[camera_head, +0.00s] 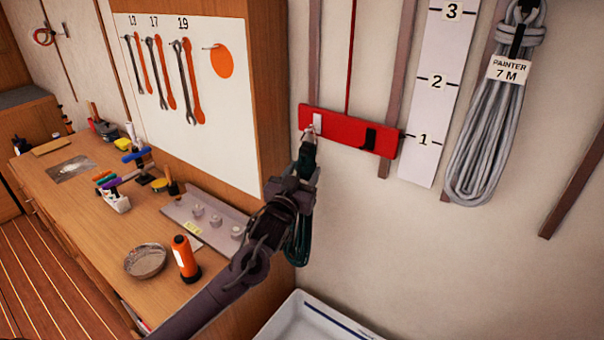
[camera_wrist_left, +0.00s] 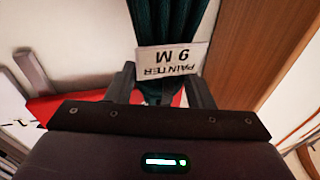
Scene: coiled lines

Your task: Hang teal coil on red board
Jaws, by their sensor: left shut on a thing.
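The teal coil (camera_head: 298,243) hangs from my left gripper, mostly hidden behind my arm in the head view. In the left wrist view the teal coil (camera_wrist_left: 160,22) runs between the fingers, with a white tag (camera_wrist_left: 172,60) reading PAINTER 9 M upside down. My left gripper (camera_head: 307,160) is shut on the coil just below the left end of the red board (camera_head: 345,131); its fingers also show in the wrist view (camera_wrist_left: 160,90). The board carries a light hook (camera_head: 317,123) at left and a black hook (camera_head: 369,137) at right. Whether the coil touches the light hook I cannot tell.
A grey coil (camera_head: 487,130) tagged PAINTER 7 M hangs right of a numbered white strip (camera_head: 432,90). A wrench panel (camera_head: 190,150) stands left above a wooden bench (camera_head: 100,225) with tools and an orange flashlight (camera_head: 184,258). A white bin (camera_head: 310,322) lies below.

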